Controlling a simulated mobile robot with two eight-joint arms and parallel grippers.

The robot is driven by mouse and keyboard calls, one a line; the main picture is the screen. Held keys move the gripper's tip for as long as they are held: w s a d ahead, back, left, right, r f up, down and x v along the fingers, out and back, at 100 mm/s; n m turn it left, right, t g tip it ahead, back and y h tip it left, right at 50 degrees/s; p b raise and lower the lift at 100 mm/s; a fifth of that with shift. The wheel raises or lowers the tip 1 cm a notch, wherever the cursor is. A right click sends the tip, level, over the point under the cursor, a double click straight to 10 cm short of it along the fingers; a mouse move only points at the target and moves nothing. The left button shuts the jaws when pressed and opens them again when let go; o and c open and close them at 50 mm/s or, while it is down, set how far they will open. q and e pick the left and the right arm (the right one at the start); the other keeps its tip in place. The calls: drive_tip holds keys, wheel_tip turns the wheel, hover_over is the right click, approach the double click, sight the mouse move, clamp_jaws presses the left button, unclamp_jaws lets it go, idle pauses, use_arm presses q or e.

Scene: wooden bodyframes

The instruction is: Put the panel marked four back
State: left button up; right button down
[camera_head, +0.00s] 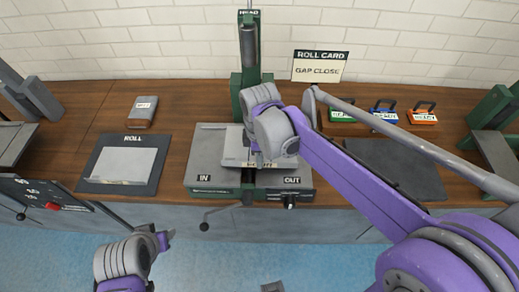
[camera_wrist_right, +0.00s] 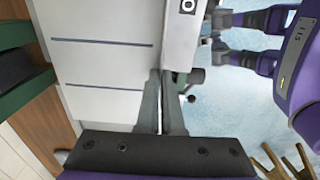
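No panel with a legible four shows in either view. A grey plate marked ROLL (camera_head: 120,165) lies on the bench at the left. A pale grey sheet (camera_head: 232,150) lies on the bed of the roll machine (camera_head: 213,140), which is marked IN and OUT. My right gripper (camera_head: 258,158) is over this bed, its arm hiding part of it. In the right wrist view the fingers (camera_wrist_right: 163,75) nearly meet at the tips, beside a pale grooved surface (camera_wrist_right: 100,65); I cannot tell whether something thin is between them. My left gripper (camera_head: 167,240) is low in front of the bench.
A ROLL CARD sign reading GAP CLOSE (camera_head: 319,68) stands at the back. Green (camera_head: 342,115), blue (camera_head: 383,112) and orange (camera_head: 422,115) handled blocks stand at the back right. A dark flat plate (camera_head: 385,165) lies right of the machine. A small grey block (camera_head: 142,110) sits at the left.

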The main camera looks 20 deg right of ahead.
use_arm(q)
drive_tip(key=shift+w+r, duration=0.15)
drive_tip(key=shift+r, duration=0.15)
use_arm(e)
drive_tip(key=shift+r, duration=0.35)
drive_tip(key=shift+r+p, duration=1.85)
drive_tip(key=shift+r, duration=1.65)
use_arm(q)
drive_tip(key=shift+t, duration=0.3)
drive_tip(key=r, duration=0.1)
drive_tip(key=w+r, duration=0.1)
drive_tip(key=r, duration=0.1)
drive_tip(key=w+r, duration=0.1)
drive_tip(key=r, duration=0.1)
drive_tip(key=shift+w, duration=0.15)
use_arm(e)
drive_tip(key=shift+w, duration=0.1)
use_arm(q)
drive_tip(key=shift+f, duration=0.1)
use_arm(e)
drive_tip(key=shift+d+f, duration=0.1)
